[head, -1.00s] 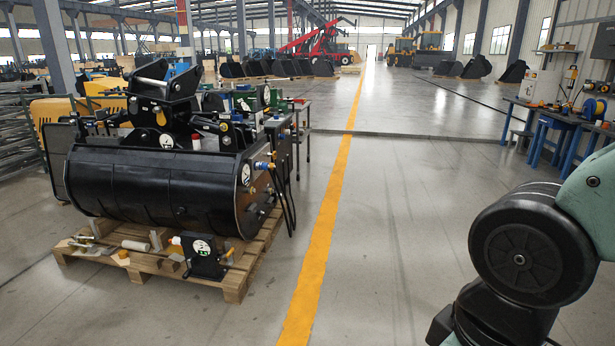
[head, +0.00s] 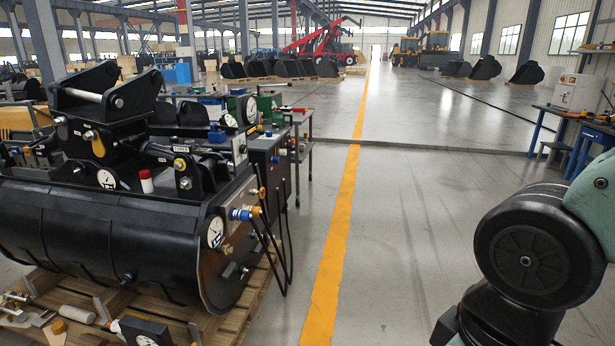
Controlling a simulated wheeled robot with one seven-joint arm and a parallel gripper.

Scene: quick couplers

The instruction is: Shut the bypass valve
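I cannot pick out the bypass valve for certain. A black bucket attachment (head: 110,235) with a coupler bracket (head: 105,105) on top sits on a wooden pallet at the left. At its right end is a fitting with blue and yellow parts (head: 244,213), with black hoses hanging beside it. Behind it stands a dark cabinet (head: 272,165) with round gauges (head: 251,110) and coloured parts on top. Any valve handle there is too small to make out. My gripper is out of the picture; only part of my arm shows at the right.
The wooden pallet (head: 262,300) holds loose small parts at its front left. A yellow floor line (head: 338,235) runs ahead, with clear concrete floor to its right. A small cart (head: 303,145) stands behind the cabinet. A blue workbench (head: 580,135) is at the far right.

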